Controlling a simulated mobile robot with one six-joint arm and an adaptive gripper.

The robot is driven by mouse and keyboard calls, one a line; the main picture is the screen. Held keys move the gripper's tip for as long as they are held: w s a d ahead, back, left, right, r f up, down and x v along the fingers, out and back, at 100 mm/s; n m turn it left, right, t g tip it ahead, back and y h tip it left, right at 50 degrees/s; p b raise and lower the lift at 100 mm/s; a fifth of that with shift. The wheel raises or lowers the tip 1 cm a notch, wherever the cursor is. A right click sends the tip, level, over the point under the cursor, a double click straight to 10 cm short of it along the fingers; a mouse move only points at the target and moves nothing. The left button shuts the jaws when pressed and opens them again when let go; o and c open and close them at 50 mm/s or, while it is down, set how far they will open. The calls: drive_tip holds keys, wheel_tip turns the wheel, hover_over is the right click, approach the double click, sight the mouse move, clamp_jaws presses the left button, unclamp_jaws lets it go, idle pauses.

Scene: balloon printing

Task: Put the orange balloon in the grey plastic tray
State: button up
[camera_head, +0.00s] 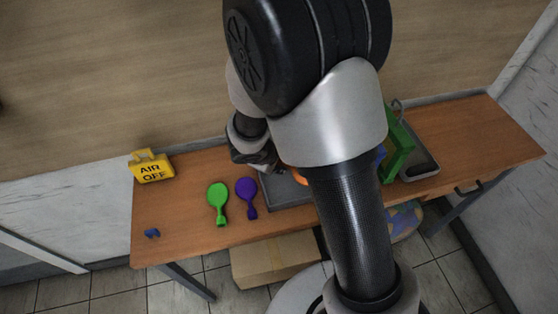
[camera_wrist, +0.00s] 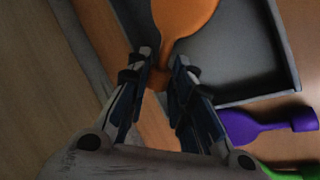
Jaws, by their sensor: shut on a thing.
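The orange balloon (camera_wrist: 183,18) is held by its neck between the fingers of my gripper (camera_wrist: 160,78) in the wrist view. Its body extends away from the fingers and appears over the grey plastic tray (camera_wrist: 240,45). I cannot tell whether the balloon touches the tray. In the head view, a small part of the orange balloon (camera_head: 296,174) shows beside my arm, and the grey tray (camera_head: 284,192) is partly hidden behind my arm. My gripper (camera_head: 262,163) is at the tray's left back side there.
A purple balloon (camera_head: 246,195) and a green balloon (camera_head: 218,203) lie left of the tray. A yellow "AIR OFF" sign (camera_head: 151,168) and a small blue piece (camera_head: 152,233) are further left. A green frame (camera_head: 398,142) and another grey tray (camera_head: 425,165) stand at right.

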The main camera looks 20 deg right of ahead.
drive_tip(key=shift+f+b, duration=0.55)
drive_tip(key=shift+b, duration=0.05)
drive_tip(key=o, duration=0.7)
drive_tip(key=shift+c, duration=0.2)
drive_tip(key=shift+r, duration=0.15)
